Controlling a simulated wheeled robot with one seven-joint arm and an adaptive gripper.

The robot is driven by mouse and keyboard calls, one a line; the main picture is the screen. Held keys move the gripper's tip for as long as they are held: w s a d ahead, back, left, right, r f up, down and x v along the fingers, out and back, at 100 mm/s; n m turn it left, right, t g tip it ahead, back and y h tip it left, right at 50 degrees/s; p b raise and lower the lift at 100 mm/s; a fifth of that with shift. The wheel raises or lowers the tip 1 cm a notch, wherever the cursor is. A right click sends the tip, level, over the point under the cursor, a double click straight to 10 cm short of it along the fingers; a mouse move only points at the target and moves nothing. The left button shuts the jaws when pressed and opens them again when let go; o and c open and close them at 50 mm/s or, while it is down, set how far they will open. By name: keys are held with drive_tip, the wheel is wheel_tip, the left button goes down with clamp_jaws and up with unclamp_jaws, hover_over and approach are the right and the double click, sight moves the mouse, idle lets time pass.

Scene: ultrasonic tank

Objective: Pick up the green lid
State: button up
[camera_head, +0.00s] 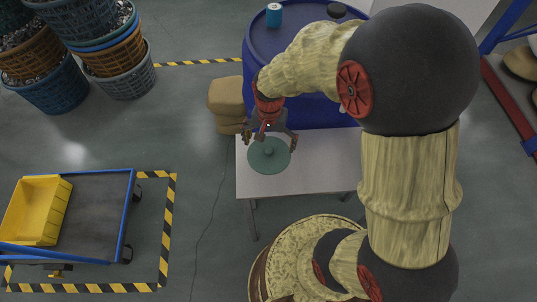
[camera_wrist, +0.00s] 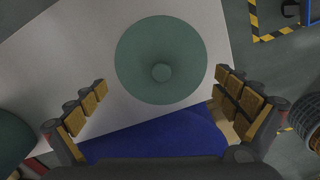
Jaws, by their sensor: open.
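The green lid (camera_head: 268,156) is a round, dull green disc with a small knob at its centre. It lies on a white table (camera_head: 320,170) near the table's left edge. My gripper (camera_head: 268,140) is over the lid's back edge in the head view. In the wrist view the lid (camera_wrist: 160,60) lies beyond my gripper (camera_wrist: 163,98), whose two fingers are spread wide with nothing between them. The knob (camera_wrist: 161,72) faces the camera. I cannot tell the exact height of my gripper above the lid.
A blue barrel (camera_head: 258,42) with a blue can (camera_head: 273,14) on top stands behind the table. A brown object (camera_head: 226,97) stands beside it. A blue-framed cart (camera_head: 95,205) holds a yellow bin (camera_head: 40,205) at left. Stacked baskets (camera_head: 122,75) are at upper left. Floor between cart and table is mostly clear.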

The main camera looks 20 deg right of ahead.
sight(269, 150)
wheel_tip(269, 150, down, 4)
drive_tip(key=shift+w+f+b, duration=0.1)
drive_tip(key=shift+f+b, duration=0.05)
drive_tip(key=shift+b, duration=0.7)
drive_tip(key=shift+c, duration=1.2)
drive_tip(key=c, duration=1.1)
